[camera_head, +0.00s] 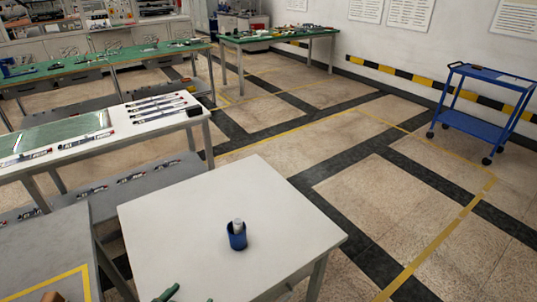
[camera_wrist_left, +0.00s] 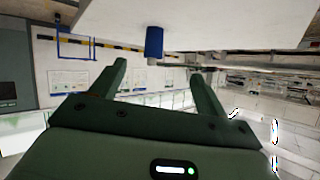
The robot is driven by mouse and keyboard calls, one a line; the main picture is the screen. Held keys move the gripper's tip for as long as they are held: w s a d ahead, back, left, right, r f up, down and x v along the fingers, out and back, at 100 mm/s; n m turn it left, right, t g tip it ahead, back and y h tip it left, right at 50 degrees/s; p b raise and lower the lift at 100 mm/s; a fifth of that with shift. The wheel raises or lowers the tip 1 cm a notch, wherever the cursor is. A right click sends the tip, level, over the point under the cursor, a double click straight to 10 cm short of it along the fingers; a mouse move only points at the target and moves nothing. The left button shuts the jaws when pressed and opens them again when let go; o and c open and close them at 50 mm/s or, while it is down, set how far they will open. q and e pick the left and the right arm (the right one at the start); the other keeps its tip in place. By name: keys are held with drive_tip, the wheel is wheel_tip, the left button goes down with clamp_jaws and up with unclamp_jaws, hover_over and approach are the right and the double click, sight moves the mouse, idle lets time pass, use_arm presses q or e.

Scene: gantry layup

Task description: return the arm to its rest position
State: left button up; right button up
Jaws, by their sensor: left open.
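My left gripper (camera_head: 188,297) shows only by its dark green fingertips at the bottom edge of the head view, by the near edge of the white table (camera_head: 180,220). In the left wrist view its two fingers (camera_wrist_left: 158,70) are spread apart with nothing between them. The cup (camera_wrist_left: 154,40) also shows upside down in the wrist view, beyond the fingertips. My right gripper is in neither view.
A grey table (camera_head: 40,260) with yellow tape stands at the left. Behind it is a white bench (camera_head: 100,140) with markers and a green mat (camera_head: 60,134). Green-topped benches (camera_head: 275,38) stand farther back. A blue cart (camera_head: 485,120) is at the right. The floor between is clear.

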use_arm(q)
drive_tip(key=s+a+r+m+g+y, duration=0.1)
drive_tip(key=s+a+r+g+y, duration=0.25)
drive_tip(key=s+a, duration=0.35)
drive_tip(key=s+a+r+m+g+y, duration=0.2)
drive_tip(key=s+a+r+y, duration=0.25)
drive_tip(key=s, duration=0.35)
drive_tip(key=s+d+f+n+g+h, duration=0.1)
drive_tip(key=s+d+f+g+h, duration=0.15)
drive_tip(key=f, duration=1.15)
drive_tip(key=s+d+f+g+h, duration=0.1)
drive_tip(key=s+d+f, duration=0.2)
drive_tip(key=f, duration=1.1)
drive_tip(key=s+f+n+g, duration=0.1)
drive_tip(key=s+f, duration=0.5)
drive_tip(key=s, duration=0.3)
drive_tip(key=s+f+n+g+h, duration=0.1)
drive_tip(key=s+f, duration=0.6)
drive_tip(key=s, duration=0.2)
drive_tip(key=shift+f+n, duration=0.25)
drive_tip(key=shift+n, duration=0.15)
